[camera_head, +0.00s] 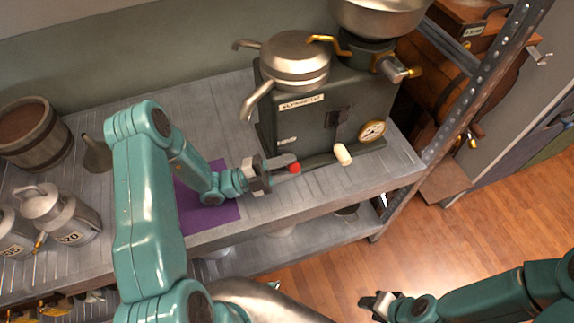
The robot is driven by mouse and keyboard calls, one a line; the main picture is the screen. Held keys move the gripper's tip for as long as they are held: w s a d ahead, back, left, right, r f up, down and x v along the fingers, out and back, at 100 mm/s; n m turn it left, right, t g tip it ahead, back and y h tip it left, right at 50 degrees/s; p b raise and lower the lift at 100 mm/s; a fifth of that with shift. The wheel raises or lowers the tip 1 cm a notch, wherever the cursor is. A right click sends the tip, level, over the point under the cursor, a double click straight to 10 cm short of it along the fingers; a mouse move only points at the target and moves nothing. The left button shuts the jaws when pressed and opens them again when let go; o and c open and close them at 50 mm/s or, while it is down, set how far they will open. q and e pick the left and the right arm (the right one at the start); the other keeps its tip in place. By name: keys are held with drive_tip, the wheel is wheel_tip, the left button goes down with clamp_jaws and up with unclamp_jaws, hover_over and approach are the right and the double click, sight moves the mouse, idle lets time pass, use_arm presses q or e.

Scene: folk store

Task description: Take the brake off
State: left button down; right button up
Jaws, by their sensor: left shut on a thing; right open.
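A dark green separator machine (297,135) with metal bowls and spouts on top stands on the grey shelf. A small red knob (295,168) shows low at its front left, at the tips of my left gripper (285,165). My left gripper is shut on the red-knobbed lever, whose shaft is mostly hidden by the fingers. A dark crank arm with a cream handle (342,154) lies just to the right of the red knob. My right gripper (374,303) is open and empty, low in the picture over the wooden floor, away from the machine.
A purple mat (225,212) lies on the shelf under my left arm. A wooden bucket (37,134), a grey funnel (96,155) and metal milk cans (66,216) stand at the left. A perforated shelf post (487,85) rises at the right. The floor (480,225) at right is clear.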

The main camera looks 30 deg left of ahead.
use_arm(q)
drive_tip(key=shift+w+a, duration=0.1)
drive_tip(key=c, duration=1.1)
unclamp_jaws()
